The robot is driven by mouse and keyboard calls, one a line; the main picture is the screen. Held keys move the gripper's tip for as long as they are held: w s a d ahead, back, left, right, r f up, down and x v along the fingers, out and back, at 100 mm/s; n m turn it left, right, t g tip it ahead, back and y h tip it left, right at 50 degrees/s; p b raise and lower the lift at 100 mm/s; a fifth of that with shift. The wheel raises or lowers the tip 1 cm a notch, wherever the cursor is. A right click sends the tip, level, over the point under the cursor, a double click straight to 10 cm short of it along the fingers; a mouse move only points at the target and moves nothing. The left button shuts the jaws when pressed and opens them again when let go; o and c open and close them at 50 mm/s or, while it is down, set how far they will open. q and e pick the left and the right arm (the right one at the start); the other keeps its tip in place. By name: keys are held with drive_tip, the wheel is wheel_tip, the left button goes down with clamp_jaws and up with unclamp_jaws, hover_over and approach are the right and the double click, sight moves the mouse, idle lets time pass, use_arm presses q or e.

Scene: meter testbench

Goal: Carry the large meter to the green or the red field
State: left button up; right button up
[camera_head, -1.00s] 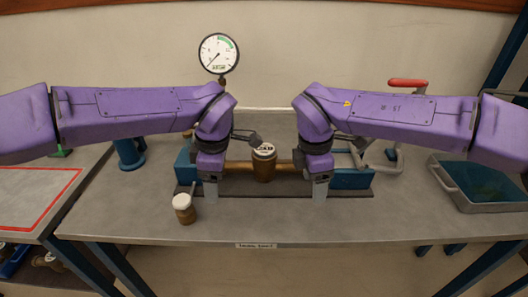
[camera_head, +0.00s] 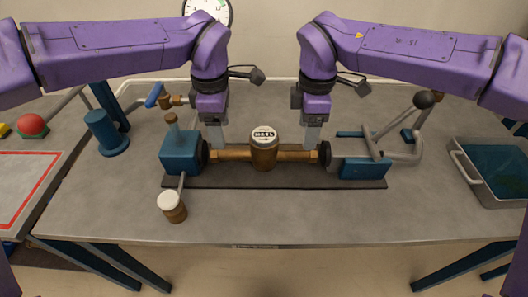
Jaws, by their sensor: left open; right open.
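The large meter (camera_head: 264,150) is a brass body with a white dial cap. It lies with its pipe ends left and right between the blue clamp blocks of the testbench. My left gripper (camera_head: 218,136) is open, pointing down at the meter's left pipe end. My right gripper (camera_head: 311,136) is open, pointing down at the right pipe end. Whether the fingers straddle the pipe or are just behind it, I cannot tell. A red-outlined field (camera_head: 20,186) shows on the left side table. No green field is visible.
A small brass meter (camera_head: 173,207) with a white cap stands at the front left of the bench. The left clamp block (camera_head: 180,152) and the right clamp lever with its black knob (camera_head: 424,99) flank the meter. A grey tray (camera_head: 490,172) is at right.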

sight(225, 152)
use_arm(q)
wheel_tip(225, 152, down, 9)
drive_tip(key=shift+w+r, duration=0.15)
use_arm(e)
wheel_tip(225, 152, down, 9)
drive_tip(key=shift+w+r, duration=0.15)
use_arm(q)
drive_tip(key=shift+w+f, duration=0.15)
drive_tip(key=shift+f, duration=0.2)
use_arm(e)
drive_tip(key=shift+w+f, duration=0.15)
drive_tip(key=shift+f, duration=0.2)
drive_tip(key=shift+d, duration=0.1)
use_arm(q)
drive_tip(key=shift+r, duration=0.1)
drive_tip(key=shift+c, duration=1.2)
use_arm(e)
drive_tip(key=shift+c, duration=1.2)
use_arm(q)
clamp_jaws()
use_arm(e)
clamp_jaws()
use_arm(q)
drive_tip(key=shift+d, duration=0.1)
use_arm(e)
drive_tip(key=shift+r, duration=0.15)
